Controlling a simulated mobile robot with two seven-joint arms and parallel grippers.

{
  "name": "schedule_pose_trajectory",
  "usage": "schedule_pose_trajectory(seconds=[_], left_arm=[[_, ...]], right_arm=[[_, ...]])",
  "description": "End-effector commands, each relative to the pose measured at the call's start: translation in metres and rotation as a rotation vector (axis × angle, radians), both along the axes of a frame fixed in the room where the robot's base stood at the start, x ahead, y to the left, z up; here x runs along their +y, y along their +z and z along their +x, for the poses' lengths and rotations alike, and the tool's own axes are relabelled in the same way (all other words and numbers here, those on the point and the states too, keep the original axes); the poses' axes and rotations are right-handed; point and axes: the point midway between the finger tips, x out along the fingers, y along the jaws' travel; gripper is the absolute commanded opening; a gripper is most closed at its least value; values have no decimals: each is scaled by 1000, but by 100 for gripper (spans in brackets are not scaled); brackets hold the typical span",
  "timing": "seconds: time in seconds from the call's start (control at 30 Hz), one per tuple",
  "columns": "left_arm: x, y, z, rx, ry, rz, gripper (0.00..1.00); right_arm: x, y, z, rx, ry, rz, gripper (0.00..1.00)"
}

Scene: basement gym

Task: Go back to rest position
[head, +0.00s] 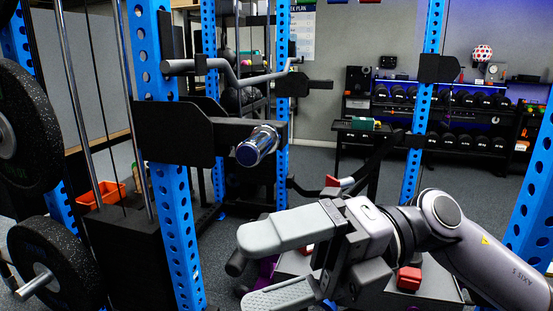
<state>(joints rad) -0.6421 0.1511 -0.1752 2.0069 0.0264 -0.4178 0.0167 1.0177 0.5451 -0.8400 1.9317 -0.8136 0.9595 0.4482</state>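My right gripper (250,270) comes in from the right at the lower middle of the head view. Its two grey fingers are spread apart, pointing left, and I see nothing held between them. My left gripper is not in view.
Blue rack uprights (170,200) stand close on the left, with a chrome bar end (258,146) jutting out above my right gripper. Black weight plates (55,265) are at far left. A dumbbell shelf (440,115) stands at the back.

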Motion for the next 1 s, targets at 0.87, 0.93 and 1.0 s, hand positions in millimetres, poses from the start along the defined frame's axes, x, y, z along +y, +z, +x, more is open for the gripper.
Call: schedule_pose_trajectory(seconds=[0.87, 0.93, 1.0], left_arm=[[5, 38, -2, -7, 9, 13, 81], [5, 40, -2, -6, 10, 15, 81], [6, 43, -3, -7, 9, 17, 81]], right_arm=[[-110, -156, 123, 1328, -950, 760, 100], [-126, -192, 117, 1438, -1062, 761, 100], [-141, -229, 104, 1552, -1177, 752, 100]])
